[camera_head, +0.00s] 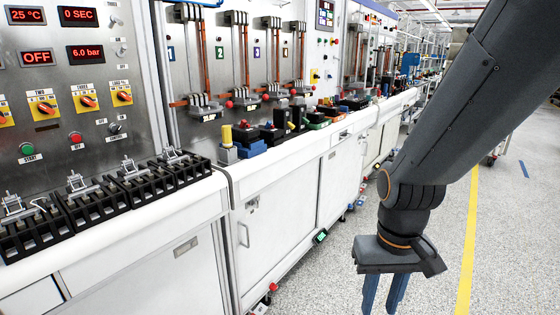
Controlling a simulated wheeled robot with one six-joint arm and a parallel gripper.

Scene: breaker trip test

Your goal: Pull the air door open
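White cabinet doors run along the base of the test bench. The nearest full door (275,235) is shut and has a metal handle (243,235) at its left edge and a small latch plate (252,203) above it. A second white door (340,178) beyond it also looks shut. I cannot tell from a label which one is the air door. My gripper (384,292) hangs pointing down over the floor, right of the doors and apart from them. Its two blue fingers are apart with nothing seen between them; the tips reach the bottom edge of the picture.
A control panel (80,60) with red displays and knobs stands at left. Black breakers (135,185) line the worktop's front. Small coloured parts (250,140) sit farther along. Grey speckled floor (430,270) with a yellow line (467,250) is clear at right.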

